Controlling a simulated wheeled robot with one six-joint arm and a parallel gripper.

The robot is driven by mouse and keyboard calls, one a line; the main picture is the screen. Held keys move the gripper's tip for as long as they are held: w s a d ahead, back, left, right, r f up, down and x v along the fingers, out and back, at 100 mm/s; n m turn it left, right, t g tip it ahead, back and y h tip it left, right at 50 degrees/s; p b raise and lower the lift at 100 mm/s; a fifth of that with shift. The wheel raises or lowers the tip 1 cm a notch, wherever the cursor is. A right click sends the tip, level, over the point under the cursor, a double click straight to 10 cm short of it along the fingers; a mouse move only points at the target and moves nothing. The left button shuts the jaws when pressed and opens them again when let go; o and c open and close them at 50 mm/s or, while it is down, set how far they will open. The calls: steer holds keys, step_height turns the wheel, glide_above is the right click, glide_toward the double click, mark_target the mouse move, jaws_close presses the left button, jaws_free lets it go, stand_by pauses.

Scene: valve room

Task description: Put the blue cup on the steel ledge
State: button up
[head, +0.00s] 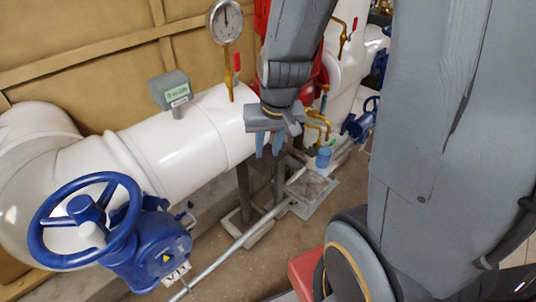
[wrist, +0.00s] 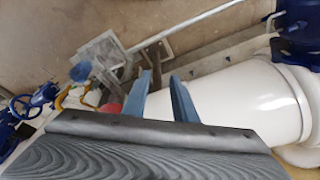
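The blue cup (head: 323,157) is small and appears upright, low down beyond my gripper and to its right in the head view. In the wrist view the cup (wrist: 80,71) is left of my fingers and well apart from them. A flat grey steel ledge (head: 312,187) lies just in front of the cup in the head view. The ledge also shows in the wrist view (wrist: 103,49); I cannot tell whether the cup rests on it. My gripper (head: 269,152) points down beside the white pipe, its two blue fingers apart and nothing between them (wrist: 161,82).
A thick white pipe (head: 170,150) runs behind and left of my gripper. A blue handwheel valve (head: 85,220) stands front left. Yellow-brown small piping (head: 318,125) is close above the cup. A gauge (head: 226,22) stands on the pipe. A thin metal pipe (head: 240,243) crosses low in front.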

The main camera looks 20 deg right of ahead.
steer(key=s+a, duration=0.1)
steer(key=s+a+n+g+b, duration=0.1)
steer(key=s, duration=0.1)
steer(key=s+n+b, duration=0.1)
steer(key=s, duration=0.1)
steer(key=shift+a+g, duration=0.3)
steer(key=shift+a, duration=0.1)
stand_by(0.3)
stand_by(0.5)
